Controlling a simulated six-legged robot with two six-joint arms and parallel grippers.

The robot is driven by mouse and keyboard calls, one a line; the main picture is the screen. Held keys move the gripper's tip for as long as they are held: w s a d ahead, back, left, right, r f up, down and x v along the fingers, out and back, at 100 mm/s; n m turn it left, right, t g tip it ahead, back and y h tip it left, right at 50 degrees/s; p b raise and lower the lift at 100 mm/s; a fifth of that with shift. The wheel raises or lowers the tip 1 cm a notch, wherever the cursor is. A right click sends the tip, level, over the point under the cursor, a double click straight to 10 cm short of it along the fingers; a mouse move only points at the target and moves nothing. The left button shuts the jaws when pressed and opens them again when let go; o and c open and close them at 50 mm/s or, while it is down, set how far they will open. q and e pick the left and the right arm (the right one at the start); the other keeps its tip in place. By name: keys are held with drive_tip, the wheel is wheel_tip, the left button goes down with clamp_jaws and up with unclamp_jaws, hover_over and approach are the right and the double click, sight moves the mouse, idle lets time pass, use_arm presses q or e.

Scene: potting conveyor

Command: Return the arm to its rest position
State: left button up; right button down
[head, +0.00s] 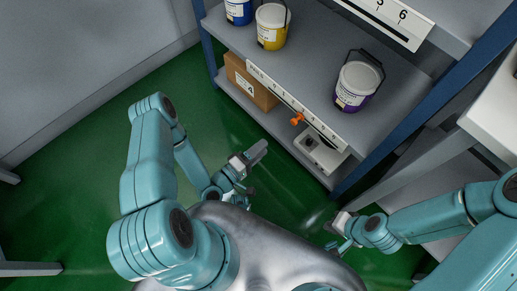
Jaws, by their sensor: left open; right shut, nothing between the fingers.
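My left gripper (250,158) is in the middle of the head view, over the green floor in front of the shelf rack. It is open and holds nothing. My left arm is bent, with its elbow raised at the left. My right gripper (336,233) is at the lower right, just beyond my grey body and near the foot of the rack. It is shut and holds nothing; its fingertips are small and hard to make out. My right arm comes in from the right edge.
A shelf rack (330,40) with blue posts carries a blue tub (238,11), a yellow tub (271,28) and a purple tub (357,84). A cardboard box (248,84) is on its lower shelf. A white table (494,115) stands right. Green floor (60,200) is clear left.

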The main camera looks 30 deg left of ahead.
use_arm(q)
drive_tip(key=shift+s, duration=0.3)
drive_tip(key=w+d+r+m+g+h, duration=0.2)
drive_tip(key=w+d+r+m+g, duration=0.35)
drive_tip(key=d+r+m, duration=0.2)
drive_tip(key=s+a+f+m+g+y, duration=0.1)
drive_tip(key=s+f+g, duration=0.25)
drive_tip(key=s, duration=0.25)
drive_tip(key=s+f+m+g+y, duration=0.2)
drive_tip(key=s+g, duration=0.2)
drive_tip(key=s, duration=0.1)
drive_tip(key=s+a+f+m+g+y, duration=0.1)
drive_tip(key=s+f+g, duration=0.1)
drive_tip(key=s+g, duration=0.3)
wheel_tip(320, 180, up, 23)
drive_tip(key=t+p, duration=0.1)
drive_tip(key=p, duration=2.2)
drive_tip(key=shift+s, duration=0.25)
